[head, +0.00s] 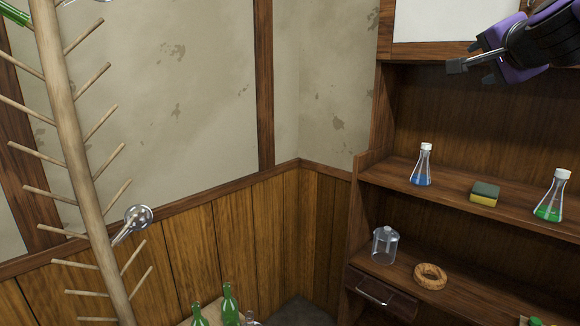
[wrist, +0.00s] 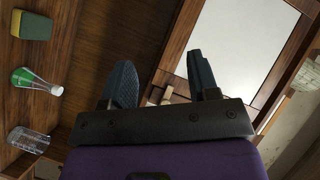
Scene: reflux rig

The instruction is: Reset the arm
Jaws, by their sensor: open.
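My gripper (head: 472,68) is at the upper right of the head view, in front of the upper part of the wooden shelf unit (head: 440,124). Its two dark fingers are apart and nothing is between them. In the wrist view my gripper (wrist: 165,85) also shows open and empty, with the shelf unit's wood and a pale panel (wrist: 235,45) behind it. The gripper touches nothing that I can see.
The shelves hold a blue flask (head: 422,168), a sponge (head: 485,193), a green flask (head: 551,198), a glass jar (head: 385,245) and a cork ring (head: 430,275). A wooden peg rack (head: 75,135) stands left. Green bottles (head: 229,303) stand low at centre. Space before the wall is free.

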